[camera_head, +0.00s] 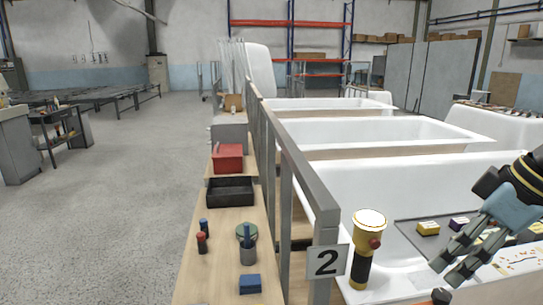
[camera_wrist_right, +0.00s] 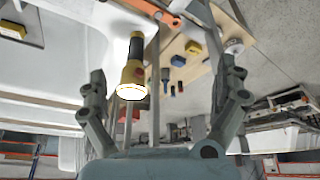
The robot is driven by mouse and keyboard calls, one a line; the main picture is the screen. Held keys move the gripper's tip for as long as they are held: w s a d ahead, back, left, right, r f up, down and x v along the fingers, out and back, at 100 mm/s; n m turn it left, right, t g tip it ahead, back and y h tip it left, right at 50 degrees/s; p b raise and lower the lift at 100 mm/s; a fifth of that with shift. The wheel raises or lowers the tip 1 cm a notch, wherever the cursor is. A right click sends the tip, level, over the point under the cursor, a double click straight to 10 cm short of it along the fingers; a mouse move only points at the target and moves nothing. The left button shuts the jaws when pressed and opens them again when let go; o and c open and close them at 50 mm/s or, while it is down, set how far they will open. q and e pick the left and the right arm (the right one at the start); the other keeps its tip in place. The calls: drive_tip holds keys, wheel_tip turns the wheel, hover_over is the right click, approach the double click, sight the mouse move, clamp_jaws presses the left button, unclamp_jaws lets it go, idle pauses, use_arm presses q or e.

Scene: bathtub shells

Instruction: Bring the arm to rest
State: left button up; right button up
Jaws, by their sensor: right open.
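My right gripper (camera_head: 458,262) comes in from the right over the near bathtub, its fingers pointing down and to the left. In the right wrist view its two fingers (camera_wrist_right: 165,78) are spread apart with nothing held between them. A yellow and black flashlight (camera_head: 362,262) with a lit, pale top stands upright left of the gripper, apart from it. The flashlight also shows in the right wrist view (camera_wrist_right: 133,76), beyond the fingers. My left gripper is not in view.
A grey tray (camera_head: 408,232) with small yellow and purple blocks lies by the near bathtub (camera_head: 350,185), partly behind my arm. A railing with a "2" sign (camera_head: 327,262) divides the tubs from a wooden shelf (camera_head: 215,270) holding a red bin (camera_head: 227,158), black tray (camera_head: 230,191) and blue block (camera_head: 250,284). Open floor lies left.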

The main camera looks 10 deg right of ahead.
drive_tip(key=s+a+f+m+h, duration=0.3)
drive_tip(key=s+a+f+m, duration=0.1)
drive_tip(key=s+a+f, duration=0.75)
drive_tip(key=s+d+f+m+g+b, duration=0.1)
drive_tip(key=s+d+f+b, duration=0.15)
drive_tip(key=f, duration=1.35)
drive_tip(key=s+d+f+g+b, duration=0.15)
drive_tip(key=f+b, duration=0.25)
drive_tip(key=f, duration=1.2)
use_arm(q)
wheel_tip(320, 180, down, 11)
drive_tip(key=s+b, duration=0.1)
drive_tip(key=b, duration=0.3)
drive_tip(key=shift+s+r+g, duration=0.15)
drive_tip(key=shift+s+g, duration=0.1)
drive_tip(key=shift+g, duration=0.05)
use_arm(e)
drive_tip(key=s+d+f, duration=0.1)
drive_tip(key=s+f, duration=1.7)
drive_tip(key=f, duration=0.1)
drive_tip(key=shift+d+g, duration=0.2)
drive_tip(key=shift+g, duration=0.25)
drive_tip(key=shift+s, duration=0.15)
